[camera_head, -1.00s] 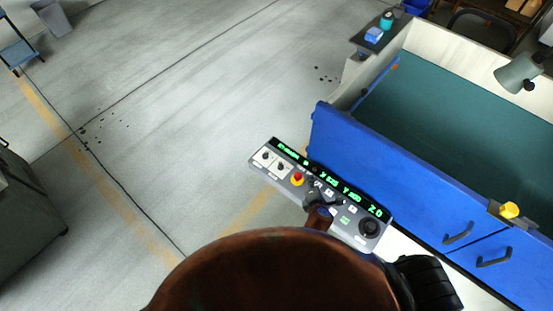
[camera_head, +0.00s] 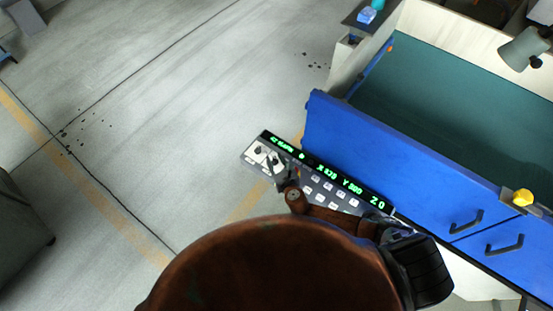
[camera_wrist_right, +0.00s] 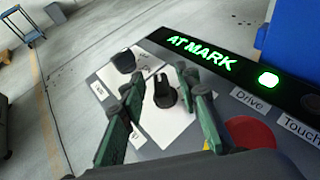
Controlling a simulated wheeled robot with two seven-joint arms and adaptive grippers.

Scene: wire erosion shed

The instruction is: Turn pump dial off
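The control panel (camera_head: 352,199) is a grey console with a green-lit display strip beside the blue machine front. In the right wrist view, two black dials sit on white plates: a nearer one (camera_wrist_right: 163,93) with a raised grip and pointer mark, and a farther one (camera_wrist_right: 124,62). The small labels beside them are too blurred to read, so I cannot tell which is the pump dial. My right gripper (camera_wrist_right: 160,78) is open, with one finger on each side of the nearer dial; contact is not clear. It also shows over the panel's left end in the head view (camera_head: 276,168). My left gripper is not in view.
A red button (camera_wrist_right: 250,132) lies close to the right finger. Several push buttons (camera_head: 328,187) line the panel. The blue machine front (camera_head: 400,150) with handles stands behind and right of the panel. The floor (camera_head: 190,110) to the left is clear.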

